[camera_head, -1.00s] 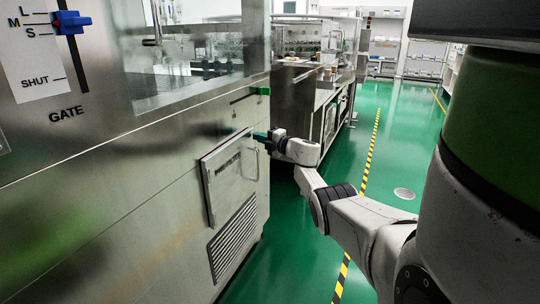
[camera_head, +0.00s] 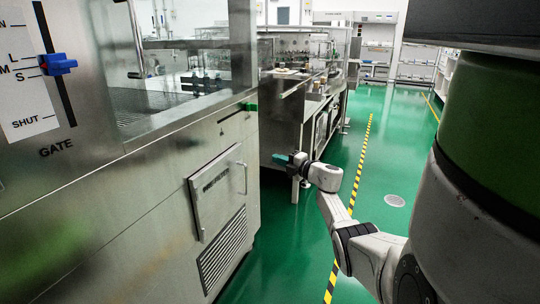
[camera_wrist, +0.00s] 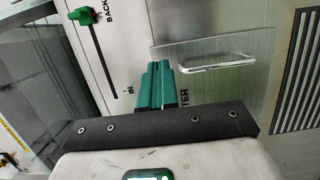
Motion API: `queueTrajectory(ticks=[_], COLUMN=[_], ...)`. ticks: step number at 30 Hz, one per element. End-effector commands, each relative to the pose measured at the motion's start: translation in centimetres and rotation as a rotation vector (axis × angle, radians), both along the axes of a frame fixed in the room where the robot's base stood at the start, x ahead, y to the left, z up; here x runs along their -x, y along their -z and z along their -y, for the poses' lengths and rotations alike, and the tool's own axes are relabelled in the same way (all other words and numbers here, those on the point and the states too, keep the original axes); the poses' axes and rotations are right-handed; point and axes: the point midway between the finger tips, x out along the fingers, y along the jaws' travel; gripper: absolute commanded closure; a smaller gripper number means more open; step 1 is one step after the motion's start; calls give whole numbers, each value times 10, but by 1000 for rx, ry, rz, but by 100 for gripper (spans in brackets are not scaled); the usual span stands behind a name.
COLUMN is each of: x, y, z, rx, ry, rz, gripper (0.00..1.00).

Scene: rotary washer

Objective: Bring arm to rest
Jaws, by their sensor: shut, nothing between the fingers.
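My gripper (camera_head: 283,160) is at the end of my arm, to the right of the steel washer (camera_head: 120,210) and clear of its front panel in the head view. Its green fingers (camera_wrist: 156,86) are shut together with nothing between them in the wrist view. My arm is bent, reaching forward over the green floor from the lower right.
The washer carries a hatch (camera_head: 217,190) with a handle, a vent grille, a blue gate lever (camera_head: 58,64) and a green slider (camera_wrist: 82,15) near "BACK". A steel counter (camera_head: 285,125) stands behind. Green floor (camera_head: 290,255) is free along the striped tape.

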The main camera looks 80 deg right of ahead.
Motion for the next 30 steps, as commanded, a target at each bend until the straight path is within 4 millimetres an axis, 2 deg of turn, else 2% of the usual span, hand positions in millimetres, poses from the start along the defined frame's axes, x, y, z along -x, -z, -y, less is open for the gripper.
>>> queueTrajectory(ticks=[4, 11, 14, 17, 21, 24, 26, 30], x=[6, 4, -12, -48, -105, -134, -146, -163], y=[0, 1, 2, 5, 14, 29, 41, 77], z=[-2, -3, -8, -22, -60, -95, -119, -180], rx=[-1, -1, -9, -38, -147, -266, -350, -558], ry=[-2, 0, 17, 65, 180, 267, 315, 417], rz=[0, 2, 27, 86, 210, 281, 310, 336], gripper=[100, 100, 100, 100, 100, 100, 100, 100])
